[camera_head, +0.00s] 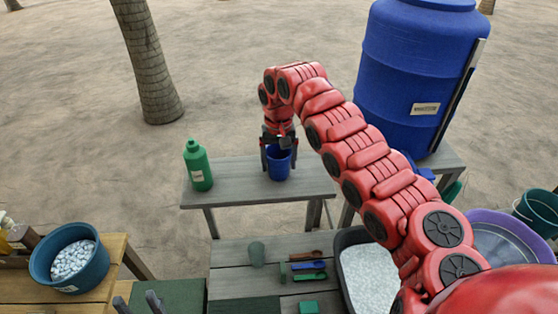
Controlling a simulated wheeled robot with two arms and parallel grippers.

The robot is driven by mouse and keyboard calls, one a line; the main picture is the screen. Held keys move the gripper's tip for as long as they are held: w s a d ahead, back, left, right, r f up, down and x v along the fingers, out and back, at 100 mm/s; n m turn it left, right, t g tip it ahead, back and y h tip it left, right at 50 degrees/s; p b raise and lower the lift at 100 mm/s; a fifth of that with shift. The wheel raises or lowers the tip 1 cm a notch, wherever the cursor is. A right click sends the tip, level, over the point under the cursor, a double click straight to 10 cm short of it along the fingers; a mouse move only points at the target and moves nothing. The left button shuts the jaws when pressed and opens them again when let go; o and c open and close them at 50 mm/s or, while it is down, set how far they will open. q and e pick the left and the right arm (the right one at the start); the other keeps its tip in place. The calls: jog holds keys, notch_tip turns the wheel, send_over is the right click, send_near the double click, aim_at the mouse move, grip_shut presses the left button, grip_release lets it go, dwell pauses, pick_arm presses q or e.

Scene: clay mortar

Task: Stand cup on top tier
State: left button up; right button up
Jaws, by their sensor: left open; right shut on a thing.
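A blue cup (278,165) is upright at the top tier (235,180), a grey wooden shelf in the middle of the head view. My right gripper (279,148) reaches down from above and is shut on the cup, with its fingers at the cup's rim and sides. The cup's base appears at the shelf surface, but I cannot tell whether it touches. My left gripper (138,303) shows only as two dark fingertips at the bottom left edge, apart and empty.
A green bottle (198,165) stands left of the cup on the top tier. A white-filled tub (368,275), a pebble bowl (70,258) and a big blue barrel (415,70) stand around.

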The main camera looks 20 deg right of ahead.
jog(key=shift+s+a+f+b, duration=0.1)
jog(key=shift+a+f+b, duration=0.1)
jog(key=shift+b, duration=0.1)
jog(key=o, duration=1.1)
jog(key=shift+r, duration=0.1)
jog(key=shift+d, duration=0.15)
